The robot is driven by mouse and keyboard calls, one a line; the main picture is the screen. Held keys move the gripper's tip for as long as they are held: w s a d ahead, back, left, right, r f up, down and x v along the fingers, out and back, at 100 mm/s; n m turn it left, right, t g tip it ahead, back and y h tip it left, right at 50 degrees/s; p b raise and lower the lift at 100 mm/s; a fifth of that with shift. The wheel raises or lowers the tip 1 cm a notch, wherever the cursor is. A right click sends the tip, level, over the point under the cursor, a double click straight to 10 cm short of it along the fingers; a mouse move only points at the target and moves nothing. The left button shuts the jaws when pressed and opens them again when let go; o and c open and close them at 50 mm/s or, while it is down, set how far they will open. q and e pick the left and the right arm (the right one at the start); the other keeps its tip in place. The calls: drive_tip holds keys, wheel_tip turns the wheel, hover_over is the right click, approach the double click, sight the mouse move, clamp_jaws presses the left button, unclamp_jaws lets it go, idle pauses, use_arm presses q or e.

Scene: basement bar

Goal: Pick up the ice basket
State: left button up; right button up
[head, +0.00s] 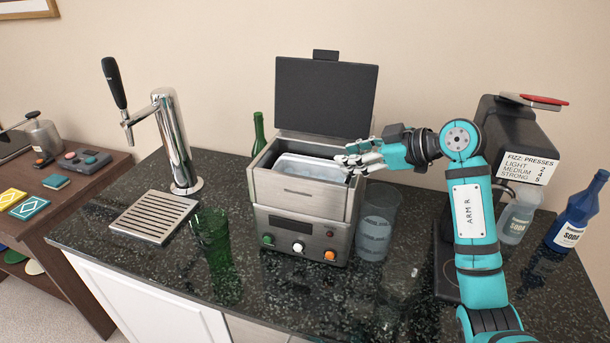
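The ice basket (300,166) is a pale, light grey tray with a rounded rim, seated inside the open steel ice machine (297,204). The machine's dark lid (326,96) stands up at the back. My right gripper (347,163) reaches in from the right, its silver fingertips at the basket's right end and the machine's right rim. I cannot tell whether the fingers touch the basket or have closed on its edge. My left gripper is not in view.
A clear ribbed glass (375,222) stands close to the machine's right side, below my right gripper. A green glass (214,255) stands front left. A beer tap (174,140) with drip tray (154,216) is further left. A soda press (515,140) and blue bottle (577,212) stand right.

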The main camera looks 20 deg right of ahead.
sight(312, 162)
drive_tip(key=p+x, duration=0.2)
drive_tip(key=x, duration=0.2)
drive_tip(key=p+x, duration=0.1)
drive_tip(key=x, duration=0.4)
drive_tip(key=shift+s+a+r+p, duration=0.1)
drive_tip(key=shift+a+r+p, duration=0.15)
drive_tip(key=shift+p, duration=0.15)
drive_tip(key=shift+x, duration=1.15)
drive_tip(key=shift+w+a+f, duration=0.1)
drive_tip(key=shift+w+f, duration=0.1)
drive_tip(key=shift+f, duration=0.1)
drive_tip(key=shift+c, duration=0.6)
clamp_jaws()
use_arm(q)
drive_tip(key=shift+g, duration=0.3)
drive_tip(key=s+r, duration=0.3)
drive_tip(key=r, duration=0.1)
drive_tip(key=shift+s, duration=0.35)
